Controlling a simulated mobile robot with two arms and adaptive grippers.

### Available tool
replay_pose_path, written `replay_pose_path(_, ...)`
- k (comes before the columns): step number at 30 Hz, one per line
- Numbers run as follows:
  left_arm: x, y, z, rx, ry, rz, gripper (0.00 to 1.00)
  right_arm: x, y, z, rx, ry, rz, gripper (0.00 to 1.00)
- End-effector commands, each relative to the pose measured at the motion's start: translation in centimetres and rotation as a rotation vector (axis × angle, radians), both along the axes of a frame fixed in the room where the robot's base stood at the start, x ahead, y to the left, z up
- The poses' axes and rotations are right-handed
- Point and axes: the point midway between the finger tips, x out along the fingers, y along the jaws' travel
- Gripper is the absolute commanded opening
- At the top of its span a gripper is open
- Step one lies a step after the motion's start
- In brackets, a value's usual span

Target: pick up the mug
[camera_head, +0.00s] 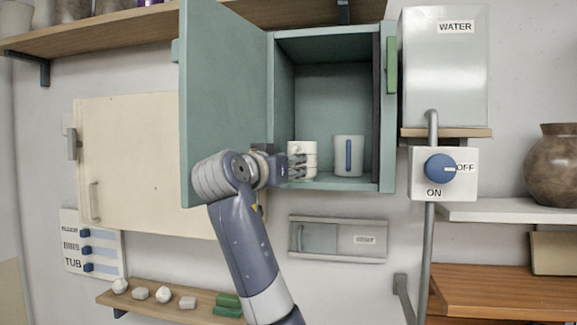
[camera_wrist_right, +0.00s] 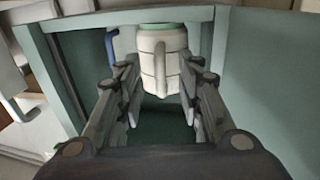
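A white ribbed mug (camera_head: 303,147) stands on the floor of the open teal cabinet (camera_head: 330,183), on the left side. A second white mug with a blue handle (camera_head: 349,157) stands to its right. My right gripper (camera_head: 298,168) reaches into the cabinet at the ribbed mug and covers part of it. In the right wrist view, the ribbed mug (camera_wrist_right: 162,62) is between the fingertips of the open gripper (camera_wrist_right: 162,85). Whether the fingers touch it I cannot tell. A blue strip (camera_wrist_right: 110,45) shows beside it. My left gripper is not in view.
The cabinet door (camera_head: 222,100) stands open to the left, close to my arm. A water tank (camera_head: 445,70) and a blue knob (camera_head: 439,168) are to the right. A small panel (camera_head: 338,240) is below the cabinet. A low shelf (camera_head: 185,302) holds several small pieces.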

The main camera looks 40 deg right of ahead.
Motion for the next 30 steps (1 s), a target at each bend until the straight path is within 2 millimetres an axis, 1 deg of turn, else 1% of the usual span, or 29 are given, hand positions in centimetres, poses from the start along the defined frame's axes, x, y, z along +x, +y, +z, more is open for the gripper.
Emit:
replay_pose_path(4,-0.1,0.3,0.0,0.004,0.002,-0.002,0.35,-0.2,0.5,0.0,0.0,0.0,0.001,0.34)
replay_pose_path(8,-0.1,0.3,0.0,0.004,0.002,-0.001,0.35,-1.1,2.1,0.0,0.001,-0.003,0.004,0.34)
replay_pose_path(15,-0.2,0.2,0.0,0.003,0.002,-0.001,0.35,-3.6,6.7,0.0,0.002,-0.002,0.005,0.34)
replay_pose_path(18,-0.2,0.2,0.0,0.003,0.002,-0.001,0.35,-4.5,8.3,0.0,0.0,0.0,0.004,0.34)
replay_pose_path(21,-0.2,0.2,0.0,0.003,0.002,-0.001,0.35,-5.2,9.5,0.0,0.0,-0.001,0.003,0.34)
replay_pose_path(25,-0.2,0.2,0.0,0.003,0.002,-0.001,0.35,-5.8,10.3,0.0,0.0,0.001,0.001,0.34)
replay_pose_path(30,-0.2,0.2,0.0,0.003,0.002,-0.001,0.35,-5.9,10.6,0.0,0.0,0.001,0.0,0.34)
